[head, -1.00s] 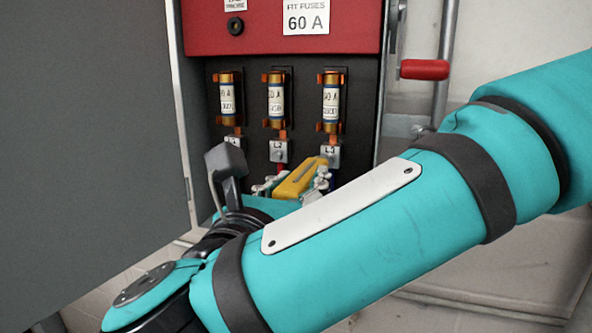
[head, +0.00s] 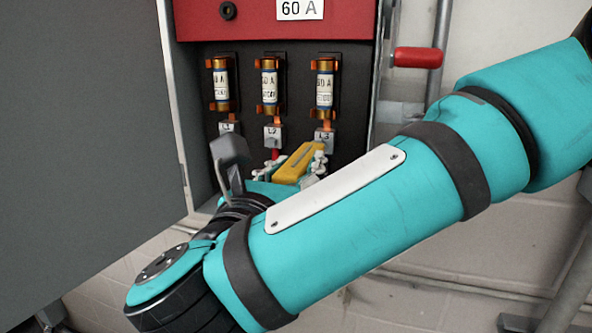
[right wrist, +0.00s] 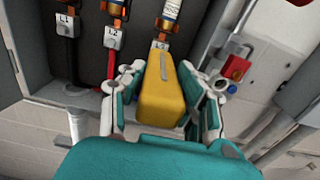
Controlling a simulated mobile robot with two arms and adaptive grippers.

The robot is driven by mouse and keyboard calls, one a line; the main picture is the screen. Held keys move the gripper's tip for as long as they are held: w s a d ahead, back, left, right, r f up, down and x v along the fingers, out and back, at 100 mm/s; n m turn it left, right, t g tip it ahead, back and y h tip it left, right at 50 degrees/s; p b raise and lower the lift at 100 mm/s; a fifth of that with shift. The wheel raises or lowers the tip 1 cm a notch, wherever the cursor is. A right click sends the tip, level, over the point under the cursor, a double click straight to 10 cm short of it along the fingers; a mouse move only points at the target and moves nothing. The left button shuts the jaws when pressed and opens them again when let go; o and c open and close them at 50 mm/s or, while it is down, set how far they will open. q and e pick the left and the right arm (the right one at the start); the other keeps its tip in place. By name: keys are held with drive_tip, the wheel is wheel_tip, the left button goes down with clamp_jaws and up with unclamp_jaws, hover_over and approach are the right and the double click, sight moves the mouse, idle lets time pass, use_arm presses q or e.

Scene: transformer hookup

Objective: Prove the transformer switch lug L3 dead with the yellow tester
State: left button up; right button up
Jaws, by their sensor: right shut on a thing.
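The yellow tester (head: 296,163) is held in my right gripper (head: 292,172), just below the lugs. In the right wrist view the tester (right wrist: 161,95) sits between the two fingers of the gripper (right wrist: 163,88), its far end pointing at lug L3 (right wrist: 160,46). Whether its tip touches the lug cannot be told. In the head view lug L3 (head: 324,138) is the rightmost lug, under the right fuse. Lug L2 (head: 272,134) is in the middle and lug L1 (head: 229,127) is at left, partly near my wrist parts. My left gripper is not in view.
Three fuses, such as the right one (head: 325,88), stand above the lugs inside the switch box. The open grey door (head: 85,130) fills the left. A red handle (head: 418,57) juts out at right. A red padlock (right wrist: 235,68) hangs right of the box.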

drive_tip(key=shift+w+d, duration=0.1)
drive_tip(key=shift+w, duration=0.25)
drive_tip(key=shift+r+b, duration=0.1)
drive_tip(key=shift+b, duration=1.25)
idle(3.1)
drive_tip(key=shift+s+f+b, duration=0.25)
drive_tip(key=shift+s+b, duration=0.15)
drive_tip(key=shift+b, duration=0.3)
drive_tip(key=b+v, duration=0.6)
drive_tip(key=b, duration=0.1)
drive_tip(key=shift+r, duration=0.25)
